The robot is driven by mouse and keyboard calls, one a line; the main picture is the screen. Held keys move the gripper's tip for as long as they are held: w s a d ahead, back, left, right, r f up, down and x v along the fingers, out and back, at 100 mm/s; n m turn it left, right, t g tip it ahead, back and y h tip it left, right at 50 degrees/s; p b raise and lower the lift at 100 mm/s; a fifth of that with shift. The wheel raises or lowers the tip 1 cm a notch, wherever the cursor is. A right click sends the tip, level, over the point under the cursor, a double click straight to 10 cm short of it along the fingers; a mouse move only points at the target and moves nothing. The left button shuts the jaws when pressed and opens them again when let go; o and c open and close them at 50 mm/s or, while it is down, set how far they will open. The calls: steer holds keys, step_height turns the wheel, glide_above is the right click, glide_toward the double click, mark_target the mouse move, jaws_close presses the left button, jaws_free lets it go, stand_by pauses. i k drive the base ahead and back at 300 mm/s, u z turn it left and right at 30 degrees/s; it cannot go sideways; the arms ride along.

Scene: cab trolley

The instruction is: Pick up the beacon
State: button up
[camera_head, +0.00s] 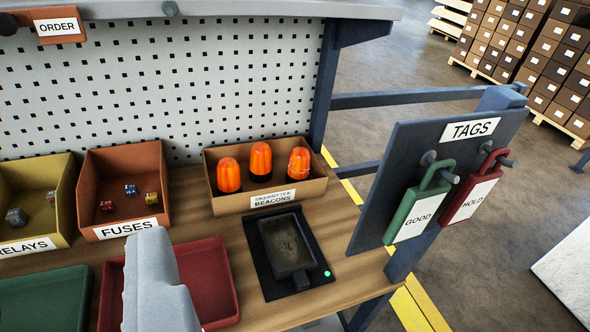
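Three orange beacons with dark bases stand upright in an open brown box (228,203) labelled as beacons, at the back of the wooden bench. They are the left beacon (229,175), the middle beacon (261,161) and the right beacon (299,163). The right one has thin pale lines over its dome, like a crack or wire. A grey part of my gripper (155,285) rises from the bottom edge, in front of and left of the beacon box, well apart from it. Its fingertips cannot be told apart, and no held object shows.
A black tray (288,246) on a dark pad with a green light lies before the box. Fuses (125,191) and relays (35,212) bins stand left; red (208,285) and green (45,300) trays lie in front. A tags board (398,160) with green and red tags rises at right.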

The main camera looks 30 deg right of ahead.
mark_target(299, 163)
steer(key=u, duration=0.05)
steer(key=i, duration=0.9)
steer(key=z, duration=0.1)
